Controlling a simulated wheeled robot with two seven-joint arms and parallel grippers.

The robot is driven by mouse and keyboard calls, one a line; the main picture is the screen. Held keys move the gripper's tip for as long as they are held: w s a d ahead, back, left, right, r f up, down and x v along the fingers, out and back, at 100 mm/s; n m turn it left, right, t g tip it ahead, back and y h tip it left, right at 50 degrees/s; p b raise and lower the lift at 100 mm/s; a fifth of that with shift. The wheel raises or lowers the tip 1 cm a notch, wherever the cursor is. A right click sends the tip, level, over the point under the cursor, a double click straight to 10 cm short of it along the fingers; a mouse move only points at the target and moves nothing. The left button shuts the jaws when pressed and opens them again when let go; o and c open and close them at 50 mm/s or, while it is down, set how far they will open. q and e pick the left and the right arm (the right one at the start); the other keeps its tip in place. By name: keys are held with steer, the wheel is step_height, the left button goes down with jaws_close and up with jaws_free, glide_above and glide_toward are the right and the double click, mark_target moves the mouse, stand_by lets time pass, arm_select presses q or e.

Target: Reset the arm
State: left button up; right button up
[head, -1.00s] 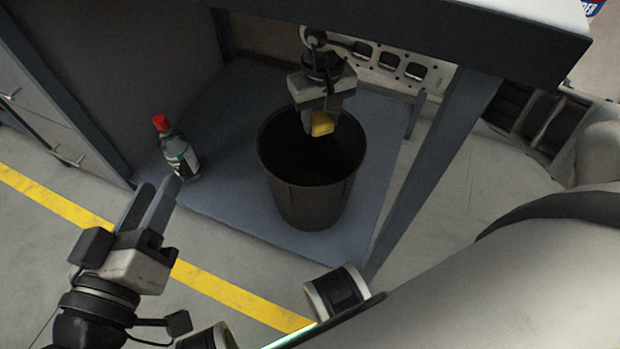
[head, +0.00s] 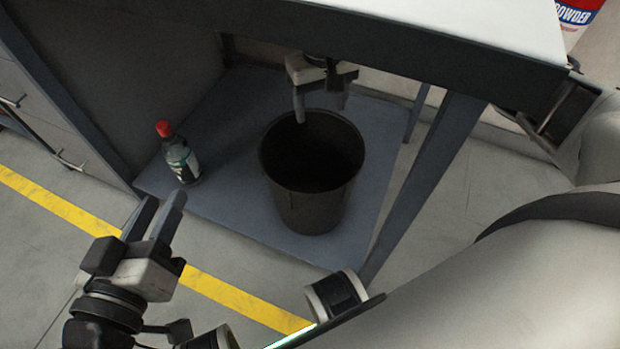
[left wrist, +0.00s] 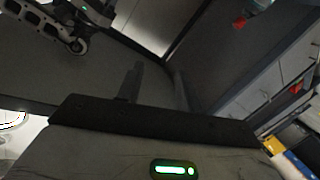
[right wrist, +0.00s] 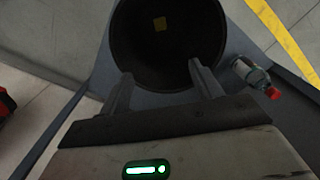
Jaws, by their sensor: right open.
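My right gripper (head: 321,112) is open and empty, above the back rim of a black bin (head: 310,207). In the right wrist view its fingers (right wrist: 160,75) are spread, with the bin's round mouth beyond them. My left gripper (head: 167,196) is at the lower left, in front of the shelf. Its fingers are apart with nothing between them, as the left wrist view also shows (left wrist: 158,75).
The bin stands on a blue-grey low shelf (head: 235,215) under a white-topped table (head: 480,25). A bottle with a red cap (head: 180,158) stands left of the bin. A table leg (head: 425,185) rises at the right. The floor has a yellow stripe (head: 60,203).

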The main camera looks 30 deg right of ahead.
arm_select(q)
steer(key=shift+s+a+f, duration=0.15)
steer(key=shift+f, duration=0.25)
arm_select(e)
steer(key=shift+r, duration=0.85)
steer(key=shift+f, duration=0.1)
step_height(320, 180, down, 7)
steer(key=b, duration=0.2)
arm_select(q)
steer(key=p, duration=0.3)
steer(key=shift+a+m+g+y, duration=0.15)
steer(key=shift+m+g+y, duration=0.15)
arm_select(e)
step_height(320, 180, up, 6)
steer(key=shift+f, duration=0.15)
steer(key=shift+f, duration=0.1)
